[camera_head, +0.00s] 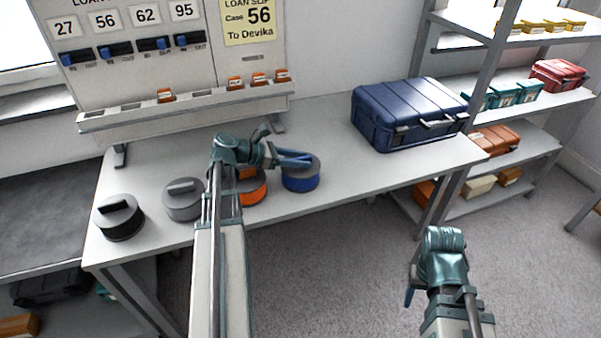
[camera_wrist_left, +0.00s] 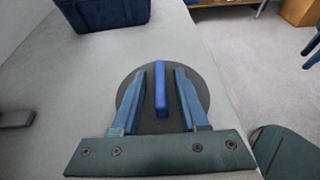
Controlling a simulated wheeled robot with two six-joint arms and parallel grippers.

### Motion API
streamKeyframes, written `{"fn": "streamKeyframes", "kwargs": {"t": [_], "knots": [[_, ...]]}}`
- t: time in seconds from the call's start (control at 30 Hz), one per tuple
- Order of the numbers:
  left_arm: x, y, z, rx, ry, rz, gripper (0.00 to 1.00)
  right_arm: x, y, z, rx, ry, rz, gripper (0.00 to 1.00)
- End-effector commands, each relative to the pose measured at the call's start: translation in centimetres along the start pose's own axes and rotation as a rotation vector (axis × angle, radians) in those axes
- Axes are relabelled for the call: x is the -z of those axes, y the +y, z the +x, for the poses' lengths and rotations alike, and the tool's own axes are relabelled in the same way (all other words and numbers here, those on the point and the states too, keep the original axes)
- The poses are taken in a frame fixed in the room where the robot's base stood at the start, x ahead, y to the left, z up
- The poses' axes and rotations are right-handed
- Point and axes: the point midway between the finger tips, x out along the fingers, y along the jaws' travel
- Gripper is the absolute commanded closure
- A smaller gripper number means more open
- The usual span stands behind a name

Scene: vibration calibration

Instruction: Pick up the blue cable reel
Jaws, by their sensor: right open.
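The blue cable reel (camera_head: 300,184) stands on the workbench, a blue drum with a dark grey top. In the left wrist view its dark round top (camera_wrist_left: 203,96) and upright blue handle (camera_wrist_left: 161,90) show. My left gripper (camera_head: 296,159) is over the reel. Its two fingers stand one on each side of the handle, with gaps between them and it, so it is open. My right gripper (camera_head: 411,286) is open and empty, in front of the bench above the floor.
An orange reel (camera_head: 254,192) stands just left, partly hidden by my left arm. A grey reel (camera_head: 183,205) and a black reel (camera_head: 120,222) stand further left. A navy case (camera_head: 405,112) is at the bench's right. Shelves (camera_head: 545,92) stand beyond.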

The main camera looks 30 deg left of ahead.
Motion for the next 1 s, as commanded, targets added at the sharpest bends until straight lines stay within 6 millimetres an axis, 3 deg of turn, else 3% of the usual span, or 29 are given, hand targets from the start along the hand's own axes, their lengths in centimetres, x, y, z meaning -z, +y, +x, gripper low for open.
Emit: {"fn": "streamKeyframes", "kwargs": {"t": [0.03, 0.2, 0.23, 1.0], "knots": [[0.00, 0.00, -0.01, 0.000, 0.000, 0.000, 0.67, 0.00, 0.00, 0.00, 0.000, 0.000, 0.000, 0.42], [0.00, -0.01, -0.02, 0.000, 0.000, 0.000, 0.98, 0.00, 0.00, 0.00, 0.000, 0.000, 0.000, 0.42], [0.00, -0.01, -0.03, 0.000, 0.000, 0.000, 1.00, 0.00, 0.00, 0.00, 0.000, 0.000, 0.000, 0.42], [0.01, -0.01, -0.03, 0.000, 0.000, 0.000, 1.00, 0.00, 0.00, 0.00, 0.000, 0.000, 0.000, 0.42]]}}
